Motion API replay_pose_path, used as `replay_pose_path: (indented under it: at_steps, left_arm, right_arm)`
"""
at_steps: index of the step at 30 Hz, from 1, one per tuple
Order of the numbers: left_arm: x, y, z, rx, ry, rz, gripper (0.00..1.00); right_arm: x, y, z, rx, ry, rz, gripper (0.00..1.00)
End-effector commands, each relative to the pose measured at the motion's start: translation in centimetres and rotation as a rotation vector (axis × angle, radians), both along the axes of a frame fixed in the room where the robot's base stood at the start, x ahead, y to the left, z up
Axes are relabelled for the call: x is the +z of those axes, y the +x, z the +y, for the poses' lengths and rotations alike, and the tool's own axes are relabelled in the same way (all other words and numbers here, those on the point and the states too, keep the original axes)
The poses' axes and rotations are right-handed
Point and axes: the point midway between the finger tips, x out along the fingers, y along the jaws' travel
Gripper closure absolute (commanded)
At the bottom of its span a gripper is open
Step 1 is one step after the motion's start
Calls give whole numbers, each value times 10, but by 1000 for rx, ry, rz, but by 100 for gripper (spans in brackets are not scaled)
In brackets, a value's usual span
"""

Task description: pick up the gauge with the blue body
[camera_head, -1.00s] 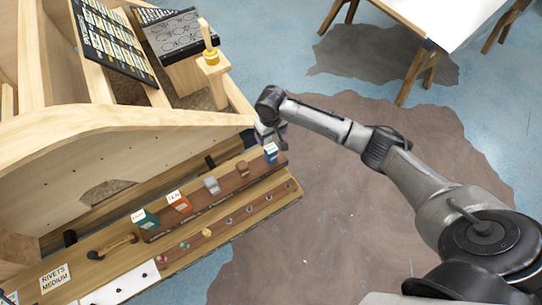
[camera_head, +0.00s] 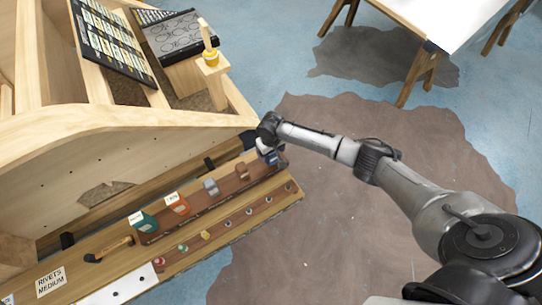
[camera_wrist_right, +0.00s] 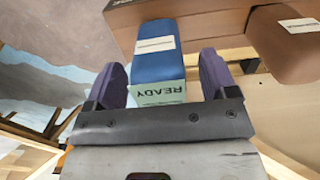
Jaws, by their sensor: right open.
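The gauge with the blue body (camera_head: 273,158) stands at the right end of a row on a brown rack, partly hidden by my right gripper in the head view. In the right wrist view the blue gauge (camera_wrist_right: 157,58) has a pale label and a light green face reading READY. My right gripper (camera_wrist_right: 161,72) is open, with one dark finger on each side of the blue body. Contact between fingers and gauge cannot be made out. In the head view the right gripper (camera_head: 266,149) is over the rack's end. My left gripper is not in view.
Left of the blue gauge stand brown (camera_head: 243,171), grey (camera_head: 211,187), orange (camera_head: 177,204) and green (camera_head: 143,221) pieces. A wooden bodyframe (camera_head: 110,150) rises behind the bench. A wooden-handled tool (camera_head: 113,248) lies on the bench.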

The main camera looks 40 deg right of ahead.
Motion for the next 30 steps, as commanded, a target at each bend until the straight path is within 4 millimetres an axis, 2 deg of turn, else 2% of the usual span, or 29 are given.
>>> replay_pose_path:
  at_steps: [11, 30]
  left_arm:
    - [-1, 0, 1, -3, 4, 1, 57]
    - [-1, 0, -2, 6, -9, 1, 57]
  right_arm:
    - [-6, 0, 0, 0, -1, 0, 23]
    - [-6, 0, 0, 0, -1, 0, 84]
